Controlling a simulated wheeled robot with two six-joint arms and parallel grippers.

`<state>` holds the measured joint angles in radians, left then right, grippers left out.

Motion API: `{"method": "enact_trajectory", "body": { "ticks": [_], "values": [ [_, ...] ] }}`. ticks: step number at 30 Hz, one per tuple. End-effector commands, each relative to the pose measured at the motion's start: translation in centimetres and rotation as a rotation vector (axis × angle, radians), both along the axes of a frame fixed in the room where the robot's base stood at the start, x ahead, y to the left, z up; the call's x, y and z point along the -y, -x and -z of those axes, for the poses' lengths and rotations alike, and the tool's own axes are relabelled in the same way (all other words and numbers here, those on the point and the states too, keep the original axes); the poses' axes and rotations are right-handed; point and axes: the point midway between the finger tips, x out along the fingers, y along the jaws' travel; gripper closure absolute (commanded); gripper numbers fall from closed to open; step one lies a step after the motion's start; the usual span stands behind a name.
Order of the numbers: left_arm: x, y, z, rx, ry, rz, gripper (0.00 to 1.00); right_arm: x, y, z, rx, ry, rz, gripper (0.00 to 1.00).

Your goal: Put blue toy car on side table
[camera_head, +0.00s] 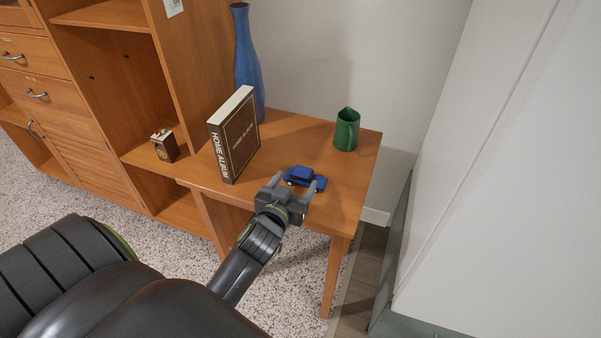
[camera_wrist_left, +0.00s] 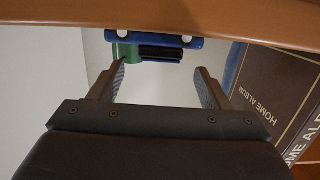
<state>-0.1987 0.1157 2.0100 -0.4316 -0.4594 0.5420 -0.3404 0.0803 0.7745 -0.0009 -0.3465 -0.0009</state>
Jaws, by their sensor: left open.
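The blue toy car (camera_head: 303,175) rests on the wooden side table (camera_head: 343,185), near its front edge. My left gripper (camera_head: 295,184) is open and empty at the near side of the car. In the left wrist view, which is upside down, the car (camera_wrist_left: 160,48) shows just past the open fingertips (camera_wrist_left: 161,72), with a gap between it and the fingers. My right gripper is in neither view.
A brown Home Album box (camera_head: 235,136) stands on the table left of the car, with a tall blue vase (camera_head: 247,65) behind it. A green pitcher (camera_head: 346,130) stands at the back right. A wooden cabinet (camera_head: 183,60) adjoins the left; a white wall panel (camera_head: 500,170) is at right.

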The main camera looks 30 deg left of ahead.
Motion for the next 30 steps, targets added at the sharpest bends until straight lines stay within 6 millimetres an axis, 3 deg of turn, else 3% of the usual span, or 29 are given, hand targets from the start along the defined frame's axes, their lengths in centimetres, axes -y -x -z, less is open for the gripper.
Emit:
{"method": "enact_trajectory", "body": {
  "ticks": [6,12,30],
  "values": [
    [0.9,4.0,-0.6,-0.002,0.002,-0.001,0.29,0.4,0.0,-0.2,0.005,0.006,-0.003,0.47],
    [1.4,5.7,-0.9,-0.001,0.001,0.000,0.29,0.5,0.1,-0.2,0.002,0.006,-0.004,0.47],
    [1.5,6.0,-1.0,0.001,0.000,0.000,0.29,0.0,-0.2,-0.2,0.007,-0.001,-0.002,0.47]
  ]
}}
